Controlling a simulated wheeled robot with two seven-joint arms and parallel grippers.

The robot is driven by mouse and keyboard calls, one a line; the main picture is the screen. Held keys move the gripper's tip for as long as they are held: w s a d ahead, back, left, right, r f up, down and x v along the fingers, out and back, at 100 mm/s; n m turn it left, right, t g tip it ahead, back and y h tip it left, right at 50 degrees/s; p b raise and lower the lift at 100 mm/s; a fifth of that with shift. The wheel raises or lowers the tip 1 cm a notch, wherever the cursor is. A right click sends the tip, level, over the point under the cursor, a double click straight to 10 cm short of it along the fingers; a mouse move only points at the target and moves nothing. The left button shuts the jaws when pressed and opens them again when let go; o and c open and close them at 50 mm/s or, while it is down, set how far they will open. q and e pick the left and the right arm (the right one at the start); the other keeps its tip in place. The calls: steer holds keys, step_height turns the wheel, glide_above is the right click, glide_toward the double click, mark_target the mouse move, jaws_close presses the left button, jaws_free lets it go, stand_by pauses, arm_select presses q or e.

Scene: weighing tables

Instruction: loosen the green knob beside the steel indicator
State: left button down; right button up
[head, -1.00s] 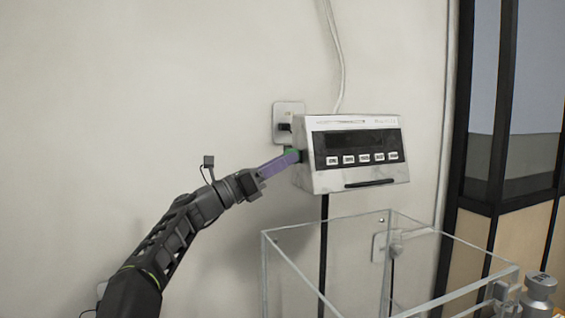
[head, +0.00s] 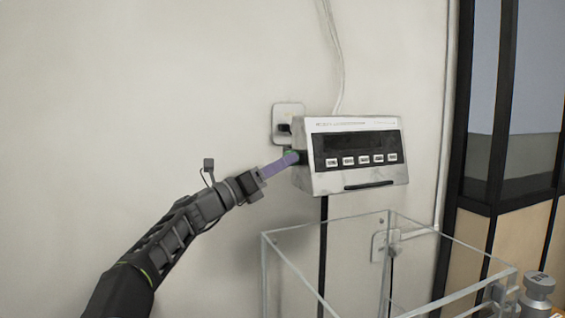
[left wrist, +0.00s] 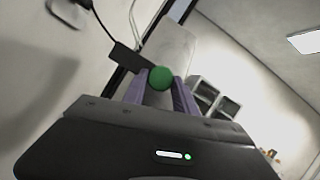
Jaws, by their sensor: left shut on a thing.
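The steel indicator (head: 353,156) is a pale metal box with a dark display and a row of buttons, mounted on a black post near the wall. The green knob (head: 287,154) is on its left side, mostly hidden by my purple fingers in the head view. In the left wrist view the round green knob (left wrist: 160,78) sits between the two fingertips. My left gripper (head: 292,158) is shut on the knob, its arm coming up from the lower left. My right gripper is not in view.
A clear open-topped glass box (head: 390,262) stands below the indicator. A metal weight (head: 538,290) is at the lower right. A wall socket with a plug (head: 287,122) is behind the indicator, and a white cable runs up the wall. Bare wall is free at left.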

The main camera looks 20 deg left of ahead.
arm_select(q)
steer(key=c, duration=1)
jaws_free()
steer(key=shift+a, duration=0.1)
steer(key=b+v, duration=0.3)
steer(key=v, duration=0.4)
steer(key=shift+s+b, duration=0.35)
steer(key=shift+b, duration=0.05)
steer(key=shift+a+f, duration=0.1)
steer(key=shift+f, duration=0.1)
